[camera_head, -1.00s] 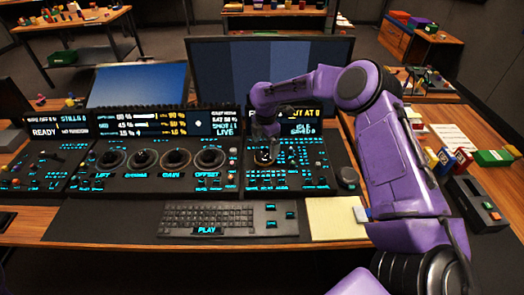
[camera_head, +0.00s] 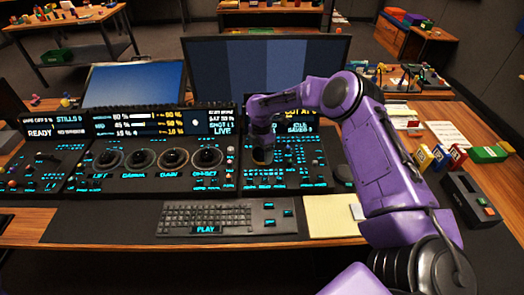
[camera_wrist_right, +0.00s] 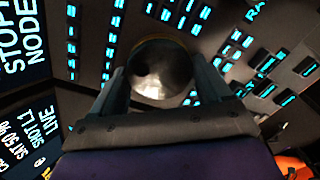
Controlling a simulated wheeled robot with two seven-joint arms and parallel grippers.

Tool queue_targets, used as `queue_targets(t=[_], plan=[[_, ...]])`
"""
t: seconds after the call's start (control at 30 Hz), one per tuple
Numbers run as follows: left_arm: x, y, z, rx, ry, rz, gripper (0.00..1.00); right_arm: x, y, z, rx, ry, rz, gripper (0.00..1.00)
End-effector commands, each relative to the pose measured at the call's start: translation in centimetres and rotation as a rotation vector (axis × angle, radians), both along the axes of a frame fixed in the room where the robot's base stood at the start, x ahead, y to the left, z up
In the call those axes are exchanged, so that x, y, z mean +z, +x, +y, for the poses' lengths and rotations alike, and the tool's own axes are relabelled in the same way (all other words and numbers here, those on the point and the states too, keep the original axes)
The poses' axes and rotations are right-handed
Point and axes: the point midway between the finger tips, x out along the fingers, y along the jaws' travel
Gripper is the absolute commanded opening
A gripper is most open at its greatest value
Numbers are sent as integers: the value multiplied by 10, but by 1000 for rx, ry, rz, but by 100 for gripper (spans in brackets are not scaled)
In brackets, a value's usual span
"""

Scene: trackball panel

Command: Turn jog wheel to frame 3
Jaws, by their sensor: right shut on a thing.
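The jog wheel is on the right panel section (camera_head: 315,178) of the desk. In the right wrist view it appears to be the round, dull grey metal knob (camera_wrist_right: 163,72) between my fingers. In the head view my right gripper (camera_head: 262,158) points down over this panel and hides most of the wheel. My right gripper (camera_wrist_right: 160,85) is shut on the knob, one finger on each side. The screen (camera_head: 300,118) behind is partly covered by my purple right arm, so I cannot read the frame number. My left gripper is out of view.
Several dials (camera_head: 172,158) line the middle panel, left of the gripper. A keyboard (camera_head: 205,218) lies in front. Small boxes (camera_head: 440,157) and a dark device (camera_head: 470,200) stand at the right.

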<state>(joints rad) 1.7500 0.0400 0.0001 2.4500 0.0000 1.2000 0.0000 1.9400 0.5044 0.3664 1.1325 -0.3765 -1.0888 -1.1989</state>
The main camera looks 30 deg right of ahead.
Motion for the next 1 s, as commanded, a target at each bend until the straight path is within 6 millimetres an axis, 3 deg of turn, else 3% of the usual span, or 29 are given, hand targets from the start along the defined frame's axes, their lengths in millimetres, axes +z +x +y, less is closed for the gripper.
queue_targets(t=[0.27, 1.0], plan=[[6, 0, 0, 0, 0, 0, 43, 2, 1, 1, -133, 1, -1, 47], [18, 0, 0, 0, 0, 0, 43, 2, 2, 1, -792, 3, -3, 47]])
